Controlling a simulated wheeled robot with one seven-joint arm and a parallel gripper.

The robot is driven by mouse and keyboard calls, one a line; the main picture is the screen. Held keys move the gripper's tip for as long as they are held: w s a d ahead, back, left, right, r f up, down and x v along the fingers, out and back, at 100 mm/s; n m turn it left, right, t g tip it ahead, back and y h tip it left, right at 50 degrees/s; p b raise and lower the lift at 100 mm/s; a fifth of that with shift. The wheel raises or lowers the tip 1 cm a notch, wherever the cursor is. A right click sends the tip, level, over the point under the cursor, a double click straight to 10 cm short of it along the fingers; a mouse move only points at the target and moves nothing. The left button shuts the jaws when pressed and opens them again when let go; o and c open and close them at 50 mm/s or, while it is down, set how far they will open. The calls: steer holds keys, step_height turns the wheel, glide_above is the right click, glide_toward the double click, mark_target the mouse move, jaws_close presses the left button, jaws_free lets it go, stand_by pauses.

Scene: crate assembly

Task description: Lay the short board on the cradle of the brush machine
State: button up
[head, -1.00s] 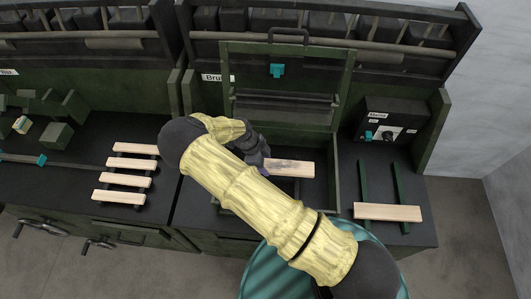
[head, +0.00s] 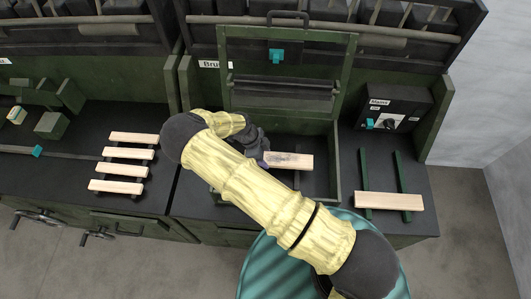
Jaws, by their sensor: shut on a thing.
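The short board (head: 291,161) is pale wood with a dark smudge on its top face. It lies level inside the frame of the brush machine (head: 284,95), over its cradle. My gripper (head: 264,158) is shut on the board's left end. The cradle is mostly hidden by the board and my arm; a dark strip (head: 297,182) shows below the board. I cannot tell whether the board touches the cradle or hangs just above it.
Another pale board (head: 388,201) lies across two green rails on the right. A control box (head: 394,107) with a knob and a teal switch stands behind it. Several slats (head: 124,162) lie on dark bearers at the left. The machine's green side frame (head: 336,160) stands close right of the board.

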step_height(320, 180, down, 2)
steer(key=shift+a+b, duration=0.15)
steer(key=shift+b, duration=0.45)
steer(key=shift+f, duration=0.3)
steer(key=shift+b, duration=0.6)
steer(key=shift+f, duration=0.2)
stand_by(0.7)
steer(key=shift+a, duration=0.1)
steer(key=o, duration=1.1)
steer(key=shift+r, duration=0.15)
